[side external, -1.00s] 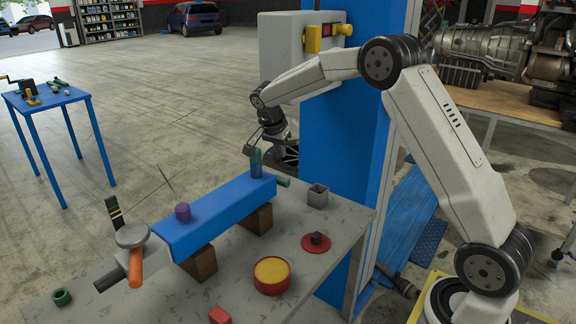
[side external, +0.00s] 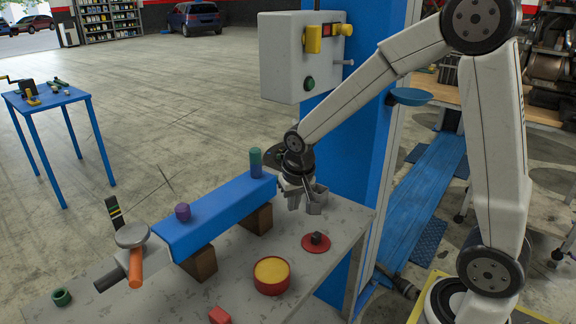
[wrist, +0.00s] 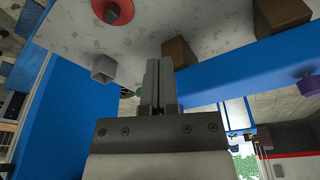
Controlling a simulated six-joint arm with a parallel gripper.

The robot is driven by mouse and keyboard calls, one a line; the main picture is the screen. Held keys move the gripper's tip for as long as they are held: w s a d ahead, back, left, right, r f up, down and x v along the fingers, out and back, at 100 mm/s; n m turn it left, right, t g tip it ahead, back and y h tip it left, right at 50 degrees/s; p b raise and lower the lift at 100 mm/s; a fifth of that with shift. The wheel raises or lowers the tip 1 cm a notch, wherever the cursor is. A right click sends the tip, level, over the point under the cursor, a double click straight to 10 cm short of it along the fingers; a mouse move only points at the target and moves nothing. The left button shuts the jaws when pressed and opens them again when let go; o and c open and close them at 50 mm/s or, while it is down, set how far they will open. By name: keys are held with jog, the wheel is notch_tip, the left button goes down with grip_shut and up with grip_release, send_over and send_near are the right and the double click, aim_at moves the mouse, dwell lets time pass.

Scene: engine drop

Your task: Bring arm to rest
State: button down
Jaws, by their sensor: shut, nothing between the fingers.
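My gripper (side external: 303,203) is above the right end of the grey table in the side view, just right of the blue beam's end. In the wrist view my gripper (wrist: 160,65) shows its two fingers pressed together with nothing between them. A small grey square cup (side external: 320,194) is right behind the fingers in the side view and partly hidden; it shows beside them in the wrist view (wrist: 104,69). I cannot tell whether the fingers touch it.
The blue beam (side external: 215,215) rests on brown blocks (side external: 200,262), with a green-blue cylinder (side external: 256,163) and a purple knob (side external: 183,212) on top. A red dish (side external: 271,276) and a red disc (side external: 316,244) are on the table (side external: 240,300). A blue post (side external: 345,150) stands behind.

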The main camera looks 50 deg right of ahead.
jog(key=s+a+f+n, duration=0.1)
jog(key=s+a+n, duration=0.1)
jog(key=s, duration=0.3)
jog(key=s+a+f+n+y, duration=0.1)
jog(key=s+a+n, duration=0.1)
jog(key=s, duration=0.4)
jog(key=shift+f+n+t, duration=0.3)
jog(key=shift+f+n, duration=0.05)
jog(key=shift+n, duration=0.35)
